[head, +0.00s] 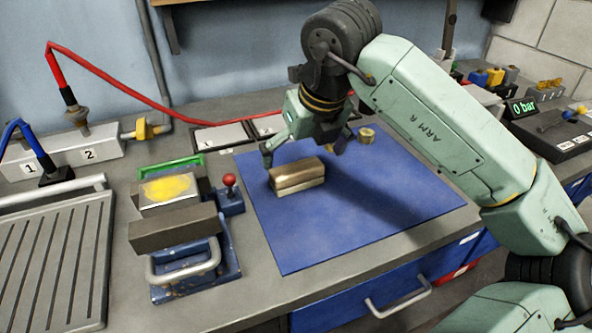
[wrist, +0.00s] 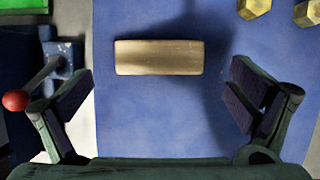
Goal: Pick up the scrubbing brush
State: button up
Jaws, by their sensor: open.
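The scrubbing brush (head: 297,175) looks like a brownish-gold block with a paler lower layer. It lies on the blue mat (head: 350,230) on the bench. In the wrist view its long top face (wrist: 159,57) lies crosswise, between the lines of the two fingers but nearer the upper edge. My gripper (head: 304,150) is open and empty, with its fingers spread wider than the brush. In the wrist view the gripper (wrist: 161,92) shows clear mat on both sides of the brush. The gripper appears above and just behind the brush in the head view; no contact is visible.
A small brass piece (head: 366,135) sits on the mat behind the gripper. A vise-like fixture with a red-knobbed lever (head: 229,181) stands left of the mat. A ribbed tray (head: 50,265) is at far left. The mat's front and right are clear.

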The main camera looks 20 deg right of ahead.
aim_at(297, 168)
jog(key=shift+p+x, duration=1.1)
jog(key=shift+x, duration=1.85)
jog(key=c, duration=1)
